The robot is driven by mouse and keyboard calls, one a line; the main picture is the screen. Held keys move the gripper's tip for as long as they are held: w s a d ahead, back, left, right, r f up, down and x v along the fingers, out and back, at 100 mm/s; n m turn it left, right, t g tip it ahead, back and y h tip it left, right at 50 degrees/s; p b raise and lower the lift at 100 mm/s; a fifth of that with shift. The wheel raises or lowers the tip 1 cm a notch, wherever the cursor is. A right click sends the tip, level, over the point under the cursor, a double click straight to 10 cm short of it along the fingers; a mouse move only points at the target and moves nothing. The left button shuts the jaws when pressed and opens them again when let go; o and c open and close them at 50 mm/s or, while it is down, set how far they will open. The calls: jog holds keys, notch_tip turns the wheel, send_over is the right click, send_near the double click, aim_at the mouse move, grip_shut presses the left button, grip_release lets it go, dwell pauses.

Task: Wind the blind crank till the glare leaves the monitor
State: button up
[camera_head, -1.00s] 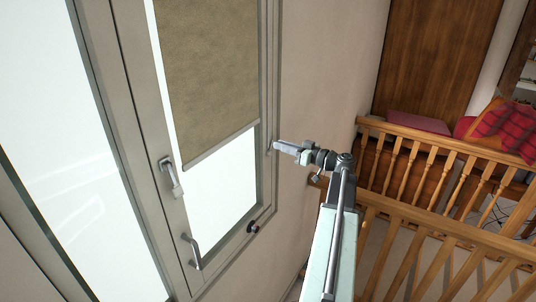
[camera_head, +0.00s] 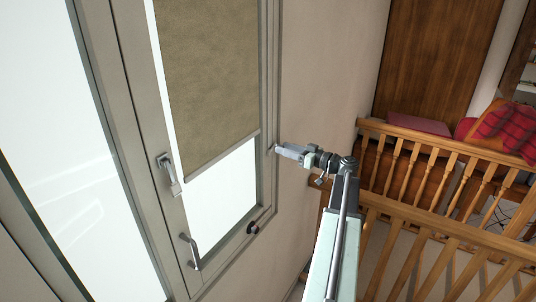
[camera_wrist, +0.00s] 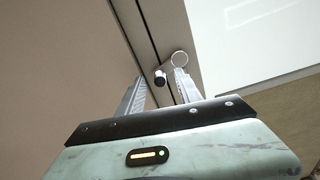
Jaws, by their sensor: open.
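A brown roller blind (camera_head: 208,75) hangs over the upper part of the window, its pale bottom bar (camera_head: 222,156) slanting across the bright glass. My gripper (camera_head: 277,149) is at the right edge of the window frame, close to the bar's right end. The monitor is not in view.
Window handles (camera_head: 170,172) and (camera_head: 193,251) stick out from the frame left of my gripper. A dark round fitting (camera_head: 252,228) sits on the lower frame. Wooden railings (camera_head: 450,145) stand on the right, with a red plaid cloth (camera_head: 510,128) behind.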

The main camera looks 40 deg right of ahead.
jog(key=v, duration=0.5)
jog(key=shift+s, duration=0.25)
dwell(0.3)
